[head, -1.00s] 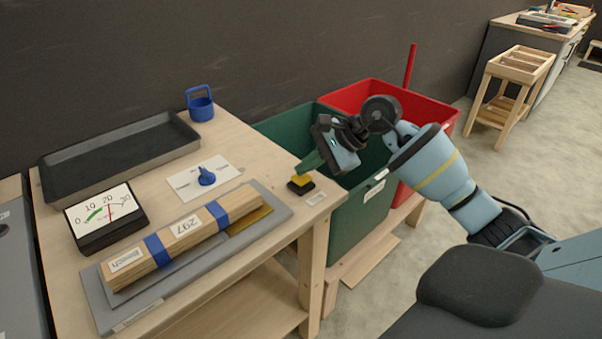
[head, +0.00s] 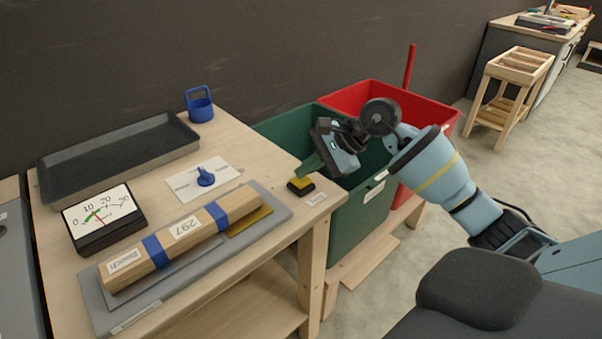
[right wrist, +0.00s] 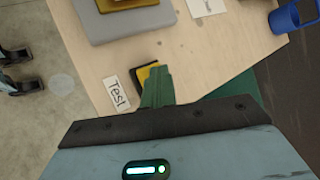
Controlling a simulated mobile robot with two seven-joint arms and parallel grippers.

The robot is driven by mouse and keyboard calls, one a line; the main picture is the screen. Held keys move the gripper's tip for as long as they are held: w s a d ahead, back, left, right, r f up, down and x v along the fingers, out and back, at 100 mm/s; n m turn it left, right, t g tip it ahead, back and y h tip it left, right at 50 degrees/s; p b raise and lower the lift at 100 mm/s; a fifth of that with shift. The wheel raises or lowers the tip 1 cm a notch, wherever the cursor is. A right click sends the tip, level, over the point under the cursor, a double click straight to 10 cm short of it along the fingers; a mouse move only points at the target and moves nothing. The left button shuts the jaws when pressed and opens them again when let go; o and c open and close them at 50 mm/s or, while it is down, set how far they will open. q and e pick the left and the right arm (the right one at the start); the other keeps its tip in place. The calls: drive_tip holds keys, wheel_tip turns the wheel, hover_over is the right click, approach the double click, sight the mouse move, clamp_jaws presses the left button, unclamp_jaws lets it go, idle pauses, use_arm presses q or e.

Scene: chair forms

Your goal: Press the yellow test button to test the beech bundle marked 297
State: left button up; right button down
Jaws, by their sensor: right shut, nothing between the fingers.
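The yellow test button (head: 301,182) sits on a dark base at the table's right front corner; a "Test" label (right wrist: 117,94) lies beside it in the right wrist view. My right gripper (head: 303,169) is shut and empty, its green fingertips at the button's top; I cannot tell if they touch. In the right wrist view the fingertips (right wrist: 156,72) cover part of the button (right wrist: 146,76). The beech bundle marked 297 (head: 200,232), tied with two blue bands, lies on a grey plate (head: 275,213). The gauge (head: 104,217) has its red needle near 10, by the green mark. My left gripper is out of view.
A blue knob (head: 206,177) on a white card, a dark tray (head: 120,150) and a blue cup (head: 200,105) are on the table. Green (head: 355,215) and red (head: 430,112) bins stand to the right, under my right arm.

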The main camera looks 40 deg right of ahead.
sight(306, 178)
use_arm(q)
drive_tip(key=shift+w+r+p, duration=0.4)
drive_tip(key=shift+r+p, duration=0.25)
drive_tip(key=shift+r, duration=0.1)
use_arm(e)
drive_tip(key=shift+r, duration=1.35)
drive_tip(key=shift+r+p, duration=0.6)
drive_tip(key=shift+r, duration=0.65)
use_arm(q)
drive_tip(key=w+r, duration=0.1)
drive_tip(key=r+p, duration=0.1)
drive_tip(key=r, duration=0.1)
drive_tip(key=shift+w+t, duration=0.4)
use_arm(e)
wheel_tip(306, 178, up, 2)
drive_tip(key=shift+r, duration=0.25)
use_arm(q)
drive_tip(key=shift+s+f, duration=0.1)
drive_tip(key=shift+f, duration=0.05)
